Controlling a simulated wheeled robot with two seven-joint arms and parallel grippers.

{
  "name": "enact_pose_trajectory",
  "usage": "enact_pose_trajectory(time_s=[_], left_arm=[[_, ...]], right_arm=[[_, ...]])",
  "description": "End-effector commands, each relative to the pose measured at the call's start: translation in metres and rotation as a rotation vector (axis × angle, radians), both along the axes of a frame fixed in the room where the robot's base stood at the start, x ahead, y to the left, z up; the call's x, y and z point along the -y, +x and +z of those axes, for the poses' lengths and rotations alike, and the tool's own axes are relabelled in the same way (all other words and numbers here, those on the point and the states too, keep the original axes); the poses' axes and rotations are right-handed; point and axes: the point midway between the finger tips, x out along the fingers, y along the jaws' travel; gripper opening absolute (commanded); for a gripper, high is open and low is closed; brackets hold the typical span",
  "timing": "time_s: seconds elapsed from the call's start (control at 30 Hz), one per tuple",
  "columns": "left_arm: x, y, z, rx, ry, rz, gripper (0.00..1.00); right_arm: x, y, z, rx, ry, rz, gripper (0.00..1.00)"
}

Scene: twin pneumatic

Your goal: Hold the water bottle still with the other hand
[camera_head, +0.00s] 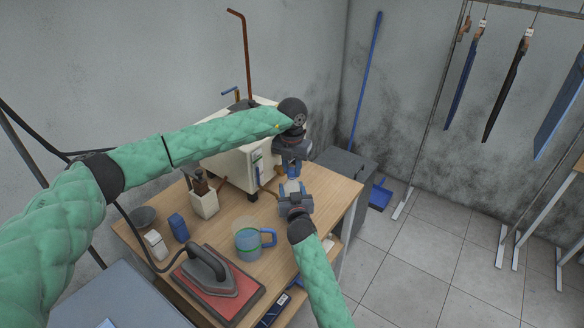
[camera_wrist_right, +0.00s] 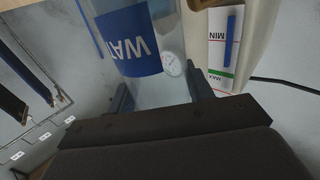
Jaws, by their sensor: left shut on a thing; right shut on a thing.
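The water bottle (camera_wrist_right: 160,85) is clear with a blue label and fills the upper middle of the right wrist view. In the head view only a small pale part of the bottle (camera_head: 292,185) shows between my two grippers. My right gripper (camera_head: 295,194) is shut on the bottle's body, with a dark finger on each side of it in the wrist view. My left gripper (camera_head: 292,168) points down from above and is shut at the bottle's top end. What exactly its fingers grip there, cap or neck, is hidden.
The wooden table (camera_head: 330,200) also holds an iron (camera_head: 207,270) on a red pad, a blue-green mug (camera_head: 252,240), a beige container (camera_head: 203,198) and a blue box (camera_head: 179,227). A cream boxy machine (camera_head: 232,165) stands behind the grippers. A clothes rail (camera_head: 432,120) is at right.

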Motion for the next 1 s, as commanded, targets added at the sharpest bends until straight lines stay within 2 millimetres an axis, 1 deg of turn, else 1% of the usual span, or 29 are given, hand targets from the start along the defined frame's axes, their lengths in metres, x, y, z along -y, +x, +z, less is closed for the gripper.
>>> enact_pose_trajectory(time_s=[0.1, 1.0], left_arm=[[-0.0003, 0.0004, 0.0007, 0.001, 0.001, -0.174, 0.06], [-0.0012, 0.0032, 0.0003, 0.002, 0.001, -1.491, 0.06]], right_arm=[[-0.0002, -0.0003, -0.0014, -0.002, 0.000, 0.000, 0.00], [-0.0002, -0.0003, -0.0015, -0.002, 0.000, 0.000, 0.00]])
